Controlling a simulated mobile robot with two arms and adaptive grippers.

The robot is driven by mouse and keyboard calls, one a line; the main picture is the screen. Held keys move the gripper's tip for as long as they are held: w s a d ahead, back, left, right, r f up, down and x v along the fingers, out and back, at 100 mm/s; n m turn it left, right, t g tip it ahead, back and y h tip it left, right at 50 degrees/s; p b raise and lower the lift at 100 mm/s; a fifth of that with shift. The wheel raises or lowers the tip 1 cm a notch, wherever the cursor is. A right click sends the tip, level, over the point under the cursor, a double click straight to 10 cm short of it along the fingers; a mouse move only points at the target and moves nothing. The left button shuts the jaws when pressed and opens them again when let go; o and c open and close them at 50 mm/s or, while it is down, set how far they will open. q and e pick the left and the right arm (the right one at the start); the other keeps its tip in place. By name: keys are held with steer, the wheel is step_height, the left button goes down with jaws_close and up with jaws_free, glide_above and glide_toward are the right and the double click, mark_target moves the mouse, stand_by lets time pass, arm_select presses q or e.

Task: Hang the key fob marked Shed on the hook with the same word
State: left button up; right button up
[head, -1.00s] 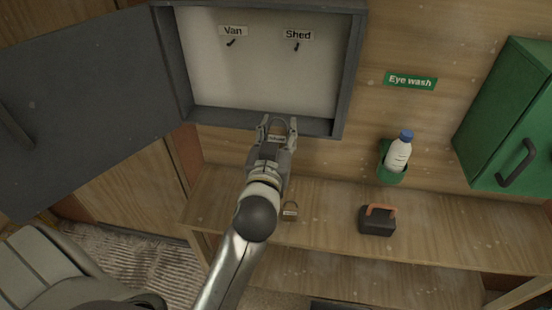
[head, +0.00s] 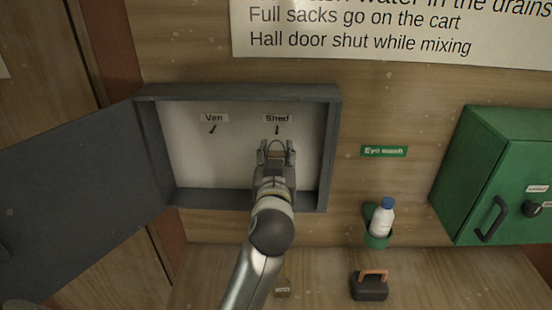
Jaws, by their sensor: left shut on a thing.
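The open key cabinet (head: 332,150) is on the wall. Inside it, on the pale back panel, are two small dark hooks: one under the "Van" label (head: 214,118) at left, one under the "Shed" label (head: 277,119) at right. My left gripper (head: 276,156) is just below the Shed hook (head: 277,130), shut on a small brownish key fob (head: 276,154) that shows between its fingers. Its marking cannot be read, and it shows apart from the hook in the picture. A second fob (head: 282,288) lies on the wooden shelf below, its word too small to read. My right gripper is not in view.
The cabinet's grey door (head: 75,190) stands open to the left. To the right are an eye wash bottle (head: 381,220) in a green holder, a green wall cabinet (head: 480,170) and a black case with an orange handle (head: 369,287) on the shelf.

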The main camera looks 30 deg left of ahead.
mark_target(277, 143)
arm_select(q)
steer(key=shift+f+x, duration=0.1)
steer(key=shift+x, duration=1.45)
steer(key=shift+f+x, duration=0.15)
steer(key=shift+x, duration=1.4)
steer(key=shift+w+a+f+b, duration=0.4)
steer(key=shift+w+b, duration=0.05)
steer(key=shift+w, duration=0.15)
steer(key=o, duration=1.1)
